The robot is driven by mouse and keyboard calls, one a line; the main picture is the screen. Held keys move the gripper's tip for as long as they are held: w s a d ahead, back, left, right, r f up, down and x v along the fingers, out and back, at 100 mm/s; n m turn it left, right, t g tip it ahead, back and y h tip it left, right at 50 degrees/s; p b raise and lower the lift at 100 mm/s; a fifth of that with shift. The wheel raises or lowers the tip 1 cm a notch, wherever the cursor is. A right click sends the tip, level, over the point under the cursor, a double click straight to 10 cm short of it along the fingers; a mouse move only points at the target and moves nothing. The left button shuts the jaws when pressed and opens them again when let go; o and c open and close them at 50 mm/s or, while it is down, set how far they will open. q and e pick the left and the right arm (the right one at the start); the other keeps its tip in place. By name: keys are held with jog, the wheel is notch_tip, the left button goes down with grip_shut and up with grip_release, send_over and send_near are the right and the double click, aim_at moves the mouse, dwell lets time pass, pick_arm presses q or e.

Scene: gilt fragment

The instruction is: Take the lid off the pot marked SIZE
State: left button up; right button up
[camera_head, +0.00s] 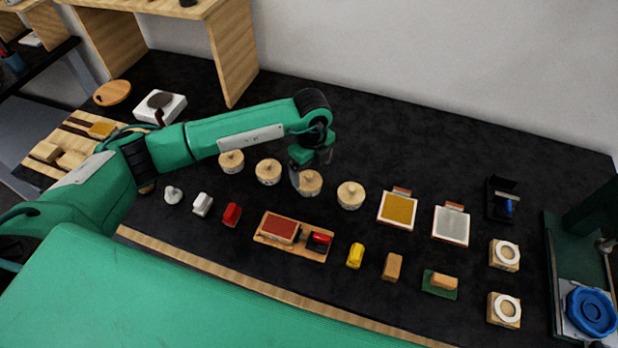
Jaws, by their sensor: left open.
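A row of small round pots with pale wooden knobbed lids stands on the black table: a leftmost pot (231,161), a second pot (268,173), a third pot (311,183) and a rightmost pot (351,195). All lids appear on. The pot markings are too small to read, so I cannot tell which is SIZE. My left gripper (308,172) points down at the third pot, its fingers open at or just above the lid and partly hiding it. I cannot tell whether they touch the lid. My right gripper is not in view.
In front lie a red pad on a wooden tray (262,238), a yellow block (355,256) and other small tools. A gold-coloured square (397,210) and a silver-coloured square (450,225) lie right of the pots. The table behind the pots is clear up to the wall.

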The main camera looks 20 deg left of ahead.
aim_at(310, 175)
pick_arm(q)
jog(key=f+p, duration=0.1)
jog(key=f, duration=0.2)
jog(key=shift+a+f+p, duration=0.2)
jog(key=shift+p, duration=0.15)
jog(key=shift+f, duration=0.5)
jog(key=shift+w, duration=0.1)
jog(key=c, duration=1)
jog(key=shift+c, duration=0.3)
jog(key=shift+r, duration=0.1)
